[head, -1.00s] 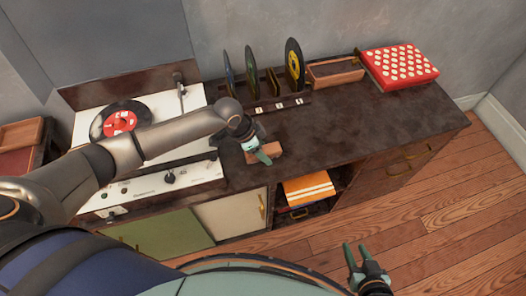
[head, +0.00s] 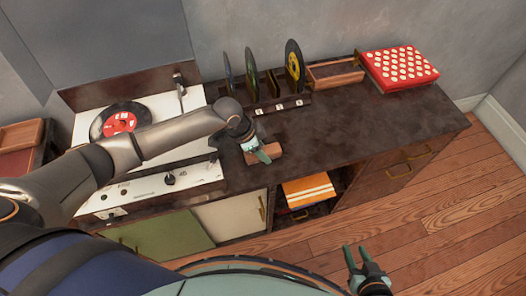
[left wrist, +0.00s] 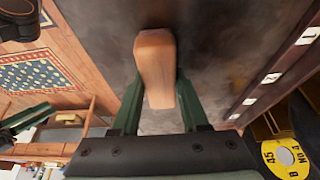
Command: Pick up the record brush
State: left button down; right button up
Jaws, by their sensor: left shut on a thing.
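The record brush (head: 265,153) is a small wooden block at the cabinet top's front, right of the record player. In the left wrist view the brush (left wrist: 155,65) shows as a smooth pale-brown wooden piece between two green fingers. My left gripper (head: 264,152) is shut on it; in the left wrist view the gripper (left wrist: 155,95) has a finger on each side. I cannot tell whether the brush is clear of the cabinet top. My right gripper (head: 356,258) is empty, its fingers apart, low over the floor at the bottom right.
The record player (head: 150,178) with a red-labelled disc stands at left. Several upright records (head: 292,66) stand in a rack at the back. A wooden box (head: 335,74) and a red dotted box (head: 400,68) are at back right. The cabinet top (head: 370,115) is clear at right.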

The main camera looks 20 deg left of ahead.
aim_at(267, 149)
pick_arm(q)
notch_tip(267, 149, up, 3)
jog(key=shift+w+r, duration=0.1)
jog(key=s+d+r+p, duration=0.1)
jog(key=s+d+r, duration=0.2)
jog(key=s+r, duration=0.6)
jog(key=s, duration=0.5)
jog(key=shift+r, duration=0.4)
jog(key=c, duration=0.9)
grip_release()
grip_shut()
jog(key=shift+w+a+r, duration=0.1)
